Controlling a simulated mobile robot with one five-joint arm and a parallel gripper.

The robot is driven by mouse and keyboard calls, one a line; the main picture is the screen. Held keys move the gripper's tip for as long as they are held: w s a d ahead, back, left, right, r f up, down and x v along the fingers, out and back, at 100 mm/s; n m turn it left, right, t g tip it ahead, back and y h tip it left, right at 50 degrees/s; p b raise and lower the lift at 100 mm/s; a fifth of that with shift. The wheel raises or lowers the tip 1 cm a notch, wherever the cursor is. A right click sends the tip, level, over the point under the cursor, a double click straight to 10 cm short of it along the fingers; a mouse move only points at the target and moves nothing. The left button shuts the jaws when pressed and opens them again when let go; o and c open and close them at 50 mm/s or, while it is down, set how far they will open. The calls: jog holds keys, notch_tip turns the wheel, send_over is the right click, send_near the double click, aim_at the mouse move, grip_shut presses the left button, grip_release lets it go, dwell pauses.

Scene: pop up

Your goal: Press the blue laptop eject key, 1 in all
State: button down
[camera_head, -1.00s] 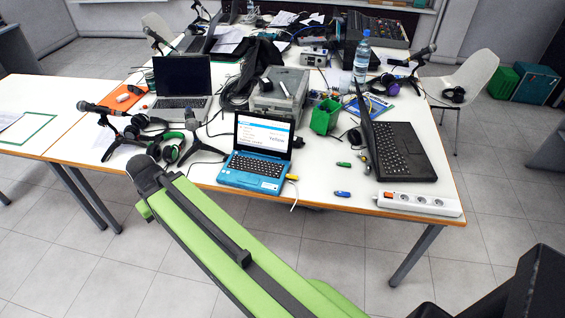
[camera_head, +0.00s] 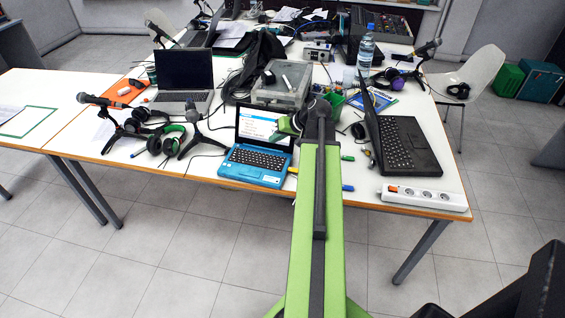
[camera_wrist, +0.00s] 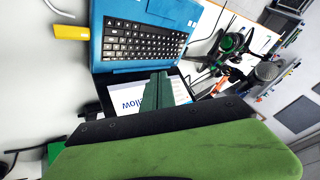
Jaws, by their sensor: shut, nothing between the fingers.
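The blue laptop (camera_head: 255,165) stands open near the front edge of the table, with a lit screen and black keys. In the wrist view its blue deck and keyboard (camera_wrist: 140,42) lie just past my fingers, seen sideways, with the screen (camera_wrist: 132,92) below, partly hidden. I cannot pick out the eject key among the small keys. My gripper (camera_wrist: 160,76) is shut and empty, its green fingertips in front of the screen, near the hinge side of the keyboard. In the head view my arm's end covers the screen's right side. Contact with the laptop cannot be told.
A yellow stick (camera_wrist: 70,32) juts from the laptop's side. A black laptop (camera_head: 400,145) and white power strip (camera_head: 425,195) stand to the right. Headphones (camera_head: 166,142) and a microphone on a stand (camera_head: 192,125) are left. A grey case (camera_head: 283,85) stands behind.

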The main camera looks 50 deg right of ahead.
jog(key=t, duration=0.1)
send_over(285, 158)
jog(key=s, duration=0.1)
jog(key=shift+d+r+m+h, duration=0.1)
jog(key=shift+r+m+h, duration=0.2)
jog(key=shift+r+m, duration=0.1)
jog(key=shift+f, duration=0.1)
notch_tip(285, 158, down, 9)
jog(key=b, duration=0.9)
jog(key=shift+r, duration=0.2)
dwell(0.8)
jog(key=shift+f, duration=0.15)
jog(key=shift+w+f+b, duration=0.1)
jog(key=shift+f+b, duration=0.2)
jog(key=shift+b, duration=0.05)
